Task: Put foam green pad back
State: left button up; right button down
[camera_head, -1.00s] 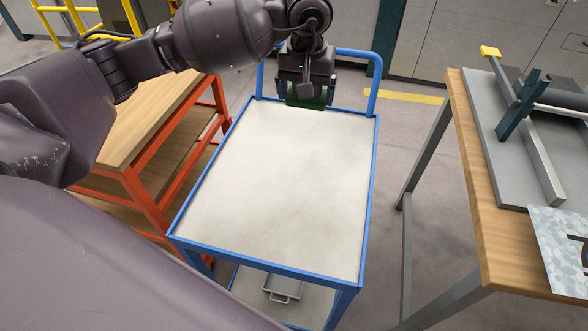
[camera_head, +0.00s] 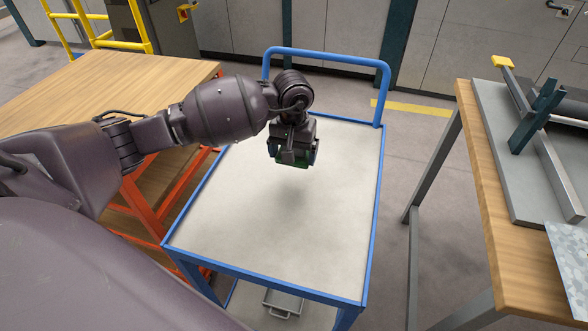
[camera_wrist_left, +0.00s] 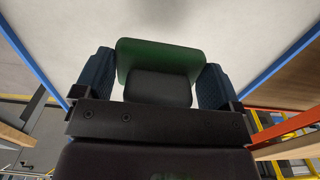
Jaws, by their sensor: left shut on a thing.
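The green foam pad (camera_head: 294,158) is held in my left gripper (camera_head: 292,156), above the white top of the blue cart (camera_head: 250,215). In the left wrist view the dark green pad (camera_wrist_left: 160,52) sits between the two blue ridged fingers of my left gripper (camera_wrist_left: 158,85), which are shut on its sides. A soft shadow lies on the cart top below, so the pad appears clear of the surface. The rest of the cart top is bare. My right gripper is not in view.
A wooden bench with an orange frame (camera_head: 95,75) stands left of the cart. A wooden table (camera_head: 478,190) with a grey clamp fixture (camera_head: 540,150) and a metal sheet (camera_head: 572,248) is at the right. The cart's blue handle (camera_head: 330,55) rises at its far end. A grey tray (camera_head: 283,303) is on the lower shelf.

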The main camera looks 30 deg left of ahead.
aim_at(293, 178)
pick_arm(q)
jog(key=shift+f, duration=1.35)
notch_tip(293, 178, down, 4)
jog(key=shift+r+b, duration=0.2)
jog(key=shift+b, duration=0.1)
jog(key=shift+c, duration=0.3)
jog(key=o, duration=0.6)
jog(key=shift+r, duration=0.1)
jog(key=shift+r, duration=0.1)
notch_tip(293, 178, up, 12)
jog(key=shift+f+p, duration=0.1)
jog(key=shift+p, duration=0.45)
